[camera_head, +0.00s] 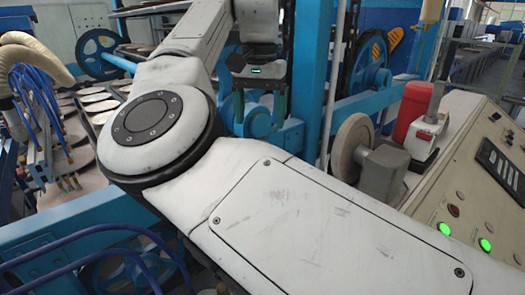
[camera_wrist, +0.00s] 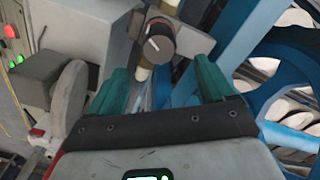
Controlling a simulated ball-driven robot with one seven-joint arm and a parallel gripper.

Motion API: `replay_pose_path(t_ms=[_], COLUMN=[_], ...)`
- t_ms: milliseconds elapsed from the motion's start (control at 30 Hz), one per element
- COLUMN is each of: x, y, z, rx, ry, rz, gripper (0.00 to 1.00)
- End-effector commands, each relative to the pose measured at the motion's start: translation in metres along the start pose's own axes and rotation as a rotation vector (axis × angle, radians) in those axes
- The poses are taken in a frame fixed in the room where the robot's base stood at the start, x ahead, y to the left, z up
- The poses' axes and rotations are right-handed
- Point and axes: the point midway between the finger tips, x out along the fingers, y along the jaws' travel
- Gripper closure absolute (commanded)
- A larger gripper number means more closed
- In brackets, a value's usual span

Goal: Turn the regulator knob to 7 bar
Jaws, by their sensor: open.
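The regulator knob (camera_wrist: 158,45) is a dark round knob on a pale pipe fitting with a metal bracket, near the top middle of the wrist view. A pale mark shows on its face; no scale can be read. My gripper (camera_wrist: 161,66) is open, with one teal finger on each side of the picture and the knob between and beyond their tips. I cannot tell whether either finger touches it. In the head view my gripper (camera_head: 260,119) points down in front of the blue frame, and I cannot make out the knob there.
A control panel (camera_head: 455,185) with green lights stands at the right. A grey wheel (camera_head: 352,147) and a red cylinder (camera_head: 411,112) are close by. Blue beams (camera_head: 306,75) surround my gripper. Blue hoses (camera_head: 38,115) hang at the left.

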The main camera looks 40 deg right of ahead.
Motion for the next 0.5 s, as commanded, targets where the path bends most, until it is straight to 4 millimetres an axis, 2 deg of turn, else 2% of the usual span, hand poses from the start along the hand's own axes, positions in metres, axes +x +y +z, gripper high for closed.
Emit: replay_pose_path(t_ms=[167,500], x=[0.023,0.081], y=[0.000,0.001], z=[0.001,0.001], rx=[0.001,0.000], ry=[-0.002,-0.001], rz=[0.002,0.001], gripper=[0.18,0.18])
